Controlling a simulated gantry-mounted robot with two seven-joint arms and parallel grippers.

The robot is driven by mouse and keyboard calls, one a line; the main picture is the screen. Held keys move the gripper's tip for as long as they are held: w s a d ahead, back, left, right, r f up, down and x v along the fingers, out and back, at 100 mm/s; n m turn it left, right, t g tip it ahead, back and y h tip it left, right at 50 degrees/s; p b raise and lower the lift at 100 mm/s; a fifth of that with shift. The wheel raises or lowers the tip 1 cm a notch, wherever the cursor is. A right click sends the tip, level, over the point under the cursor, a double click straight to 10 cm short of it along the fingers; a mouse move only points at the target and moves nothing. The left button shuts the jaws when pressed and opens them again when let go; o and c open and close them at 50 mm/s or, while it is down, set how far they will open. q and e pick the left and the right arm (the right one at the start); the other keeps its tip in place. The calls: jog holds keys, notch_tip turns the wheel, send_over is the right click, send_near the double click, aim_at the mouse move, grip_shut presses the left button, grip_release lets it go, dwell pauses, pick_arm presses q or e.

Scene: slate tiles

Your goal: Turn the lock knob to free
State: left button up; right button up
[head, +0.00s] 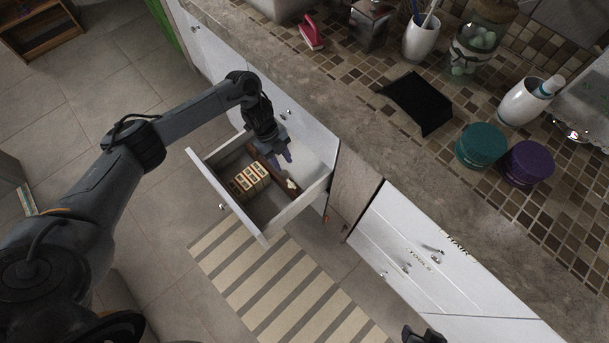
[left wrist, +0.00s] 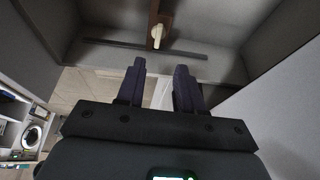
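The lock knob (head: 291,185) is small and pale and sits on a brown strip inside an open white drawer (head: 215,177). In the left wrist view the knob (left wrist: 158,33) shows beyond the fingertips, its pale handle pointing toward the bottom of the picture. My left gripper (head: 280,158) is over the drawer, fingers pointing down into it. In the left wrist view its two fingers (left wrist: 160,68) are apart with nothing between them, and apart from the knob. A dark part at the bottom edge of the head view may be my right gripper (head: 422,335); its fingers cannot be made out.
Several small patterned boxes (head: 249,180) lie in the drawer, left of the strip. Drawer walls surround the knob. The counter (head: 340,112) above holds jars, cups and a black cloth-like piece (head: 418,102). A striped rug (head: 285,290) lies on the floor.

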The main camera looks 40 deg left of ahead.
aim_at(291, 183)
pick_arm(q)
jog(key=b+x, duration=0.1)
jog(key=x, duration=0.1)
jog(key=b+x, duration=0.2)
jog(key=x, duration=0.1)
jog(key=b+x, duration=0.1)
jog(key=x, duration=0.2)
jog(key=shift+a+f+b, duration=0.15)
jog(key=shift+a+b, duration=0.15)
jog(key=shift+a, duration=0.05)
jog(key=shift+b+x, duration=0.3)
jog(key=shift+x, duration=0.55)
jog(key=shift+s, duration=0.1)
grip_shut()
